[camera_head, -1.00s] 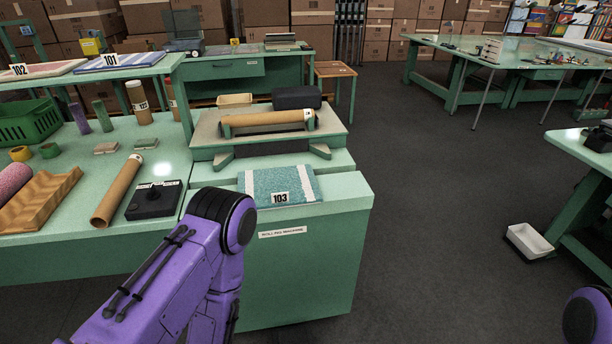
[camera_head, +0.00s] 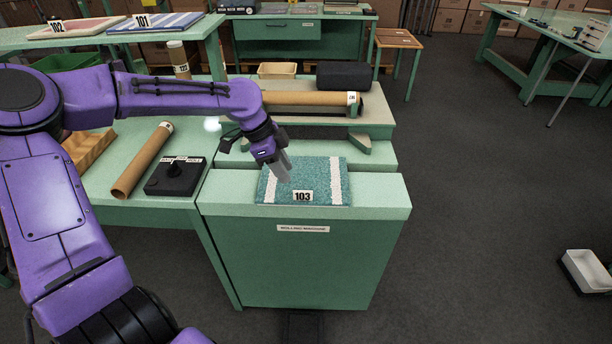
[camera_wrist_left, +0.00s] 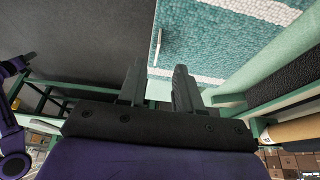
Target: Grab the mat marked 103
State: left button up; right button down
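The mat marked 103 (camera_head: 316,178) is a teal, textured mat with white stripes. It lies flat on the front top of the green rolling machine (camera_head: 305,240), with its 103 tag (camera_head: 303,196) at the front edge. My left gripper (camera_head: 284,172) is above the left part of the mat, pointing down. In the left wrist view its two fingers (camera_wrist_left: 158,88) are apart with nothing held between them, and the mat (camera_wrist_left: 215,45) shows just beyond the fingertips. I cannot tell if a finger touches it. My right gripper is not in view.
Behind the mat a cardboard tube (camera_head: 310,98) lies on the machine, with a black block (camera_head: 343,75) behind it. A black control box (camera_head: 175,177) and another tube (camera_head: 142,160) are on the left table. Mats 101 (camera_head: 160,22) and 102 (camera_head: 80,28) lie on a raised shelf.

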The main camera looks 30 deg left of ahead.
aim_at(297, 189)
pick_arm(q)
jog(key=p+x, duration=0.1)
jog(key=x, duration=0.7)
jog(key=shift+d+r, duration=0.1)
jog(key=shift+d, duration=0.05)
jog(key=shift+s, duration=0.1)
grip_shut()
